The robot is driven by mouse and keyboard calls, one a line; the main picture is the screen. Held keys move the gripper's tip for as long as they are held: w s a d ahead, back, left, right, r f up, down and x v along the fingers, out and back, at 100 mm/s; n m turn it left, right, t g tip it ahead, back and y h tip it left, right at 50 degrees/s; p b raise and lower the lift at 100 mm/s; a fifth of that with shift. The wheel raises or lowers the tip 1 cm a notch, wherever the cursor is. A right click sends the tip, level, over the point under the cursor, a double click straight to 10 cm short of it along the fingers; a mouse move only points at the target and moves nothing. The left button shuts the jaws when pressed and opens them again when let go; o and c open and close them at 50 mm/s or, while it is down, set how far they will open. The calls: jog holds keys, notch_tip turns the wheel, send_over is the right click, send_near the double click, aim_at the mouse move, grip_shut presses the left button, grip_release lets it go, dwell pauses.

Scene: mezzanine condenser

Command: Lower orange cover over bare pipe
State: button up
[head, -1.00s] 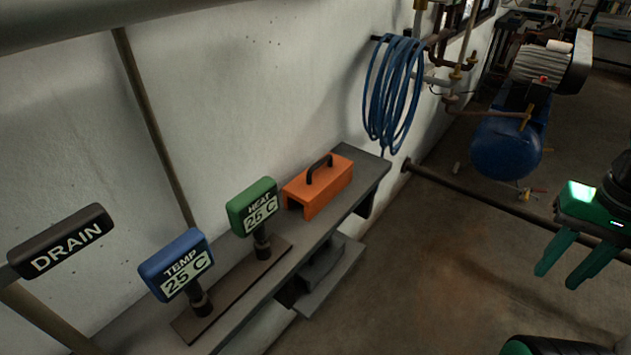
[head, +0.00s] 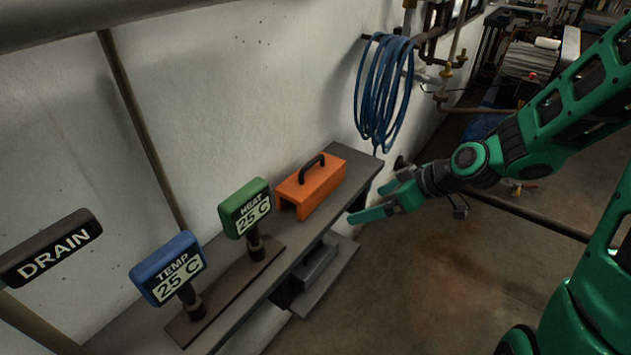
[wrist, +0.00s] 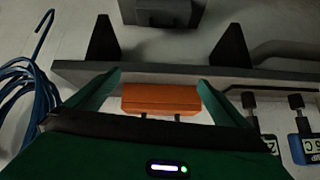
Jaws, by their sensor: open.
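The orange cover (head: 318,190) sits on a grey wall shelf (head: 362,172). It is box-shaped with an open near end and a black arched handle on top. My gripper (head: 366,202) is open and empty, just right of the cover and apart from it, near the shelf's front edge. In the wrist view the cover (wrist: 160,98) appears between the two spread fingers (wrist: 158,82), beyond them. No bare pipe can be clearly picked out; a dark pipe runs low along the floor at right, partly behind my arm.
A green HEAT gauge (head: 246,207) and a blue TEMP gauge (head: 168,267) stand on the shelf left of the cover. A black DRAIN sign (head: 45,247) is at far left. A blue hose coil (head: 383,90) hangs on the wall behind. Open floor (head: 420,290) lies right of the shelf.

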aim_at(312, 178)
jog(key=w+a+r+n+t+y, duration=0.1)
jog(key=w+a+r+t+y, duration=0.15)
jog(key=a, duration=0.25)
jog(key=w+a+r+t+y, duration=0.1)
jog(key=w+a+r+y, duration=0.1)
jog(key=w+a+r, duration=0.15)
jog(key=x, duration=1.1)
jog(key=shift+s+a, duration=0.1)
jog(key=shift+a, duration=0.2)
jog(key=shift+c, duration=0.6)
jog(key=c, duration=1.2)
jog(key=shift+o, duration=0.2)
jog(key=shift+r, duration=0.2)
